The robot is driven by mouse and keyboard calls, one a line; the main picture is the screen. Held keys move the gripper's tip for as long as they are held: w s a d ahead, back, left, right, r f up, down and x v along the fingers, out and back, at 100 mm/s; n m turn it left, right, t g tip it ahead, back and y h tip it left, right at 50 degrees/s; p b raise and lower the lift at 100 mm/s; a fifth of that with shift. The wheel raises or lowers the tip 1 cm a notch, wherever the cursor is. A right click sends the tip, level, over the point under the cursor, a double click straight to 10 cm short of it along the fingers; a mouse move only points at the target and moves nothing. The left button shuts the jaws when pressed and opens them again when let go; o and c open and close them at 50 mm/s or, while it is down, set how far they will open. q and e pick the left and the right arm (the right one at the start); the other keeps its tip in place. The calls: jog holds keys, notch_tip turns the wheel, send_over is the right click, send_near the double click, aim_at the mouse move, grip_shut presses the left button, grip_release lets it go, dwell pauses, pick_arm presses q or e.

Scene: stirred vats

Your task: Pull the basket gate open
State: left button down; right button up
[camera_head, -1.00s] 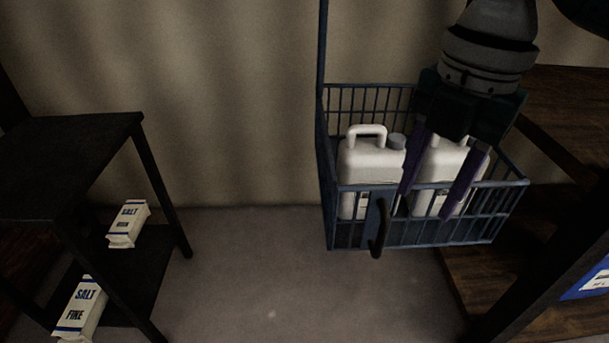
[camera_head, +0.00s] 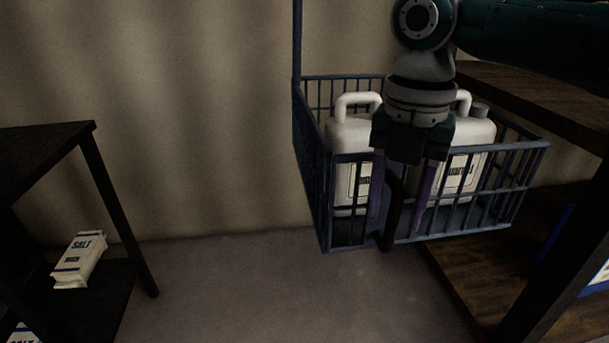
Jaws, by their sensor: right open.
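The blue wire basket (camera_head: 311,140) hangs at the middle right, with its barred front gate (camera_head: 478,218) facing me and closed up against the basket. A dark upright handle (camera_head: 389,236) is on the front of the gate, left of its middle. My right gripper (camera_head: 397,225) points down in front of the gate, its two purple fingers open, one on each side of the handle. Whether either finger touches the handle I cannot tell. The gripper hides the handle's upper part and part of the gate. My left gripper is not in view.
Two white jugs stand inside the basket, a left one (camera_head: 346,132) and a right one (camera_head: 482,134). A wooden shelf rack (camera_head: 470,290) stands at the right. A dark shelf (camera_head: 45,145) at the left holds salt packets (camera_head: 80,260). The floor between is clear.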

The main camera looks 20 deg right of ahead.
jog(key=shift+f, duration=0.7)
grip_shut()
dwell(1.0)
